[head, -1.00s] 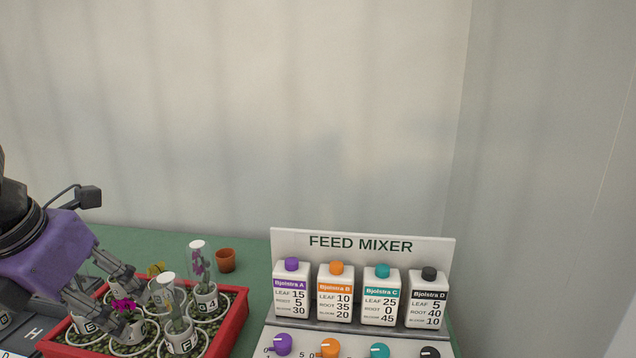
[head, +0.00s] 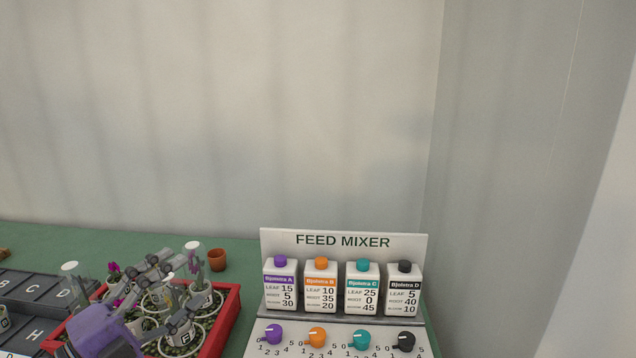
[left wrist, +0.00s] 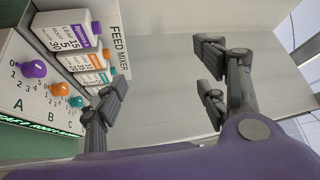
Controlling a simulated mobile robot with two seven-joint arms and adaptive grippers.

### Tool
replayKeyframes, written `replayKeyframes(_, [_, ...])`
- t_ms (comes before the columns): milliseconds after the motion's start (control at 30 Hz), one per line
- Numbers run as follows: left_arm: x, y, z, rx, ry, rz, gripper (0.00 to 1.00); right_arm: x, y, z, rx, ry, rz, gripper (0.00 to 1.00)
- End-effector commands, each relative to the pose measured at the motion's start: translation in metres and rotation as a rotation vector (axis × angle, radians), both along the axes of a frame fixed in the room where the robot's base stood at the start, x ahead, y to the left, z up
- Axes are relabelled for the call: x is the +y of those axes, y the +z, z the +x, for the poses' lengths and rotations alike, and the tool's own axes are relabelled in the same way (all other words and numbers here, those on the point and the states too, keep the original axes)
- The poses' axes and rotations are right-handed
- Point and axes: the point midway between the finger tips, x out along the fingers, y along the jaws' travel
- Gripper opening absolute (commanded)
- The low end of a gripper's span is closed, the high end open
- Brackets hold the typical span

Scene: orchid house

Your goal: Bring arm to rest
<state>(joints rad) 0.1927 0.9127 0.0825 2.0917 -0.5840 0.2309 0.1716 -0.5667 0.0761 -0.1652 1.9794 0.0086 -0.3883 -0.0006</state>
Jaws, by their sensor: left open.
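My left gripper (head: 168,272) is over the red tray (head: 229,318) in the head view, its purple wrist at the bottom left. It is open, with nothing between its fingers. In the left wrist view the fingers (left wrist: 160,80) stand wide apart with the pale wall behind them. The gripper and wrist hide part of the tray and its potted orchids. My right gripper is not in view.
The feed mixer (head: 345,240) with bottles and knobs stands right of the tray and also shows in the left wrist view (left wrist: 118,40). A small terracotta pot (head: 217,260) stands behind the tray. A dark lettered rack (head: 35,290) lies at the left.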

Motion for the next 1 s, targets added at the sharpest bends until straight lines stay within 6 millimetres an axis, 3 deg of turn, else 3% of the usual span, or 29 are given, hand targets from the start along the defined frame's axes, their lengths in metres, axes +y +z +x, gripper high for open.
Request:
replayKeyframes(33, [0.020,-0.029,0.000,0.097,0.099,-0.109,0.66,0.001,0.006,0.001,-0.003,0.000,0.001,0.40])
replayKeyframes(100, [0.042,-0.078,-0.006,0.229,0.221,-0.225,0.66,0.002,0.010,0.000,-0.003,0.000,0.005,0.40])
replayKeyframes(233, [0.067,-0.170,-0.036,0.471,0.412,-0.398,0.66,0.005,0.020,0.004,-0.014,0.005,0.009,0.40])
replayKeyframes(367, [0.069,-0.256,-0.088,0.706,0.567,-0.541,0.66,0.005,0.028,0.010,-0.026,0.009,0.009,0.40])
replayKeyframes(533, [0.042,-0.346,-0.177,0.998,0.722,-0.725,0.66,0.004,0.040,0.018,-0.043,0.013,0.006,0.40])
replayKeyframes(633, [0.014,-0.381,-0.231,1.140,0.788,-0.840,0.66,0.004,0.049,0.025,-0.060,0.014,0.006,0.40])
replayKeyframes(800, [-0.031,-0.404,-0.301,1.268,0.858,-0.997,0.66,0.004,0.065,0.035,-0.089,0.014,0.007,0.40])
replayKeyframes(900, [-0.038,-0.407,-0.320,1.290,0.886,-1.032,0.66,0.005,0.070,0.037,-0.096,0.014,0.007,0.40])
replayKeyframes(1000, [-0.038,-0.407,-0.320,1.290,0.886,-1.032,0.66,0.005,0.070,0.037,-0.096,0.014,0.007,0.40])
